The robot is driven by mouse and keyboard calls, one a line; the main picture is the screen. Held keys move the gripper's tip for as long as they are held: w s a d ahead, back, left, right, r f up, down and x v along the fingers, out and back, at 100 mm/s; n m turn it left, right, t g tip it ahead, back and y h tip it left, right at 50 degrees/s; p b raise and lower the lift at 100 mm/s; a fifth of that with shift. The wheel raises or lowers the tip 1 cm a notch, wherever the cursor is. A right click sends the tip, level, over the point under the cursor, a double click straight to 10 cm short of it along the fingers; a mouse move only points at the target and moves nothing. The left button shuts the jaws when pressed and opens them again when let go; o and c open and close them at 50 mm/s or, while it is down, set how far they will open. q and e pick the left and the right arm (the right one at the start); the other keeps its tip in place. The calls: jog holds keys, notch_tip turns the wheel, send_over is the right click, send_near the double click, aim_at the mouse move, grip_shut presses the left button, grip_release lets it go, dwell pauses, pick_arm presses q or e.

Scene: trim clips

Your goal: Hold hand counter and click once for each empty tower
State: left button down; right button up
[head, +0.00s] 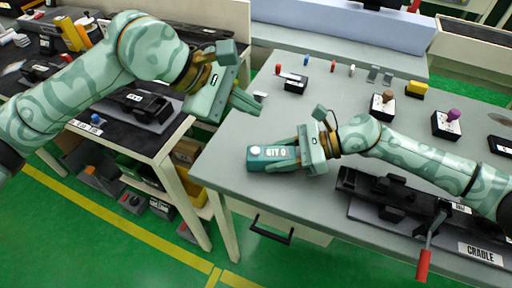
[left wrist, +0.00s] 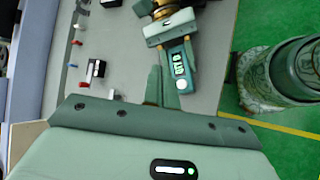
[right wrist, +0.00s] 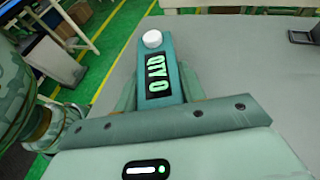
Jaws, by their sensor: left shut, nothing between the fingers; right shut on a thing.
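The hand counter (head: 262,159) is a teal box with a white round button and a display reading QTY 0. It lies level in my right gripper (head: 285,155), shut on its sides, over the grey table's left edge. The right wrist view shows the counter (right wrist: 157,72) with its white button at the far end. My left gripper (head: 250,103) is shut and empty, above and left of the counter and apart from it. The left wrist view shows the counter (left wrist: 180,70) beyond my left fingertips (left wrist: 163,75). I cannot tell which things are the towers.
The grey table (head: 235,150) holds a small black-and-white block (head: 294,84), several small pegs, a brown-knobbed block (head: 382,105), a yellow block (head: 416,89) and a purple-knobbed block (head: 447,122). A black cradle fixture (head: 400,200) with a red-handled lever (head: 424,262) is at front right.

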dwell(0.3)
pick_arm(q)
jog(key=shift+f, duration=4.45)
jog(key=shift+f, duration=0.15)
jog(key=shift+f, duration=0.2)
jog(key=shift+f, duration=0.5)
jog(key=shift+r, duration=0.9)
jog(key=shift+r, duration=0.1)
jog(key=shift+r, duration=2.45)
